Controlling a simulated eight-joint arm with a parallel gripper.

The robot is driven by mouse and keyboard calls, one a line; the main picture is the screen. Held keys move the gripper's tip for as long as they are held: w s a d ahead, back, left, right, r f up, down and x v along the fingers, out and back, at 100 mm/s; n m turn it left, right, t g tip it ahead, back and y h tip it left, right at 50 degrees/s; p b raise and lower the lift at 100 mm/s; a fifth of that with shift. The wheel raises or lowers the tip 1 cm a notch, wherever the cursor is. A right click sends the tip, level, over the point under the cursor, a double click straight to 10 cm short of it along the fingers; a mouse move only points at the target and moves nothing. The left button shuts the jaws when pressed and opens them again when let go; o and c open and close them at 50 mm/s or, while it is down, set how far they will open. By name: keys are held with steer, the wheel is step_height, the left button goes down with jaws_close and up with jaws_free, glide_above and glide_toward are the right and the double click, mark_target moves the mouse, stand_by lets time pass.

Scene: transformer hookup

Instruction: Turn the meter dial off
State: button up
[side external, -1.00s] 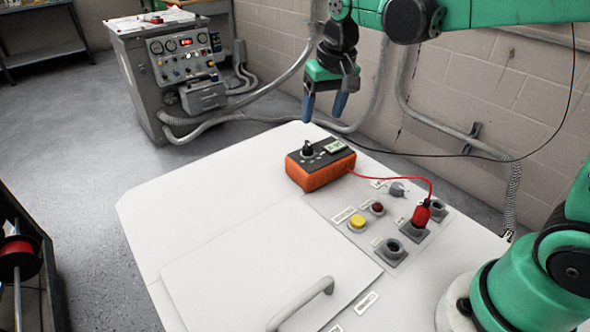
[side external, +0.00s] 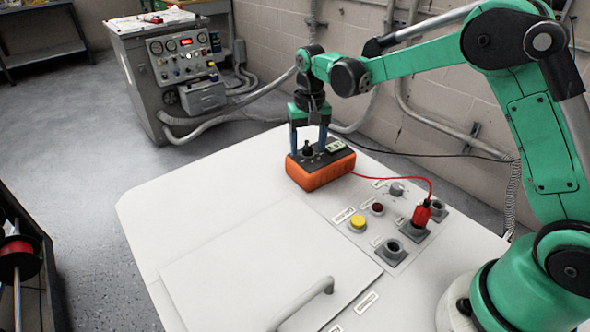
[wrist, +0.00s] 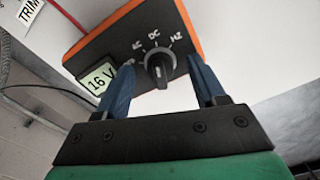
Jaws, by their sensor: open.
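The orange meter with a dark face (side external: 320,174) sits on the white table panel. Its black dial (side external: 308,148) stands up from the face; it also shows in the wrist view (wrist: 159,66). There the dial's bar runs roughly up and down, in line with the DC mark; AC and HZ marks show on either side. The meter's display (wrist: 99,78) reads 16 V. My gripper (side external: 308,150) is open above the meter face, pointing down. Its blue fingers straddle the dial, with a gap visible on each side in the wrist view. The left finger hides part of the face.
A red lead with a red plug (side external: 421,214) runs from the meter to a socket. A yellow button (side external: 357,222), a dark red button (side external: 377,208) and a grey knob (side external: 397,188) lie nearby. A handle (side external: 302,303) rises from the front panel.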

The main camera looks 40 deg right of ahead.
jaws_close()
steer(key=shift+n, duration=0.4)
steer(key=n, duration=0.3)
steer(key=shift+n, duration=0.4)
steer(key=n, duration=0.3)
steer(key=shift+n, duration=0.3)
steer(key=n, duration=0.4)
steer(key=shift+n, duration=1.8)
